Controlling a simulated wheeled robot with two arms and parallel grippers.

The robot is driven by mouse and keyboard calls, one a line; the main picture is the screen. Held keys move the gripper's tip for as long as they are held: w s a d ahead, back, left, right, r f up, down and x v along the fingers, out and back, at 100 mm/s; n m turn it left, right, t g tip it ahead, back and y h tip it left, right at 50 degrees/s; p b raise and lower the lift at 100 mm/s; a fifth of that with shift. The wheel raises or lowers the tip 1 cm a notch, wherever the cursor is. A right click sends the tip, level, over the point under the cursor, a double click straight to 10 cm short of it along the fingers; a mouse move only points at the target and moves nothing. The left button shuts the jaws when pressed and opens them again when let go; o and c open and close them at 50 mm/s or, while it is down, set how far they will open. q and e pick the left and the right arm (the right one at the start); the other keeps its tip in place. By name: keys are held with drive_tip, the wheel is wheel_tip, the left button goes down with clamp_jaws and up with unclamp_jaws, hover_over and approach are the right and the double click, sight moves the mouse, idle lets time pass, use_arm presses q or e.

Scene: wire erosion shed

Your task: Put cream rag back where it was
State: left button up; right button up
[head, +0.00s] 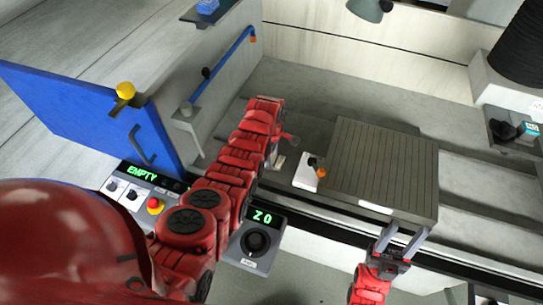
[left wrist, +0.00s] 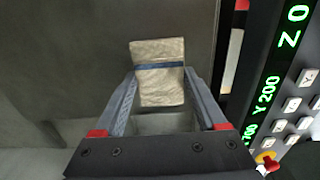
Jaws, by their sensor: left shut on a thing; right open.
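The cream rag (left wrist: 160,92) shows in the left wrist view as a folded, pale, creased pad with a dark blue band across it. It is between the fingers of my left gripper (left wrist: 160,78), which is shut on it. In the head view my left gripper (head: 279,154) is at the end of the red arm, over the grey machine bed, largely hidden by the arm. The rag is too small to make out clearly there. My right gripper (head: 402,244) is open and empty at the front edge of the slotted grey table (head: 385,170).
A control panel with green digits (head: 263,217) and a red button (head: 155,205) lies in front. A blue door (head: 85,115) is at left. The slotted table top is clear.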

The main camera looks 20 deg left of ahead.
use_arm(q)
drive_tip(key=o, duration=1.4)
drive_tip(key=shift+f, duration=0.1)
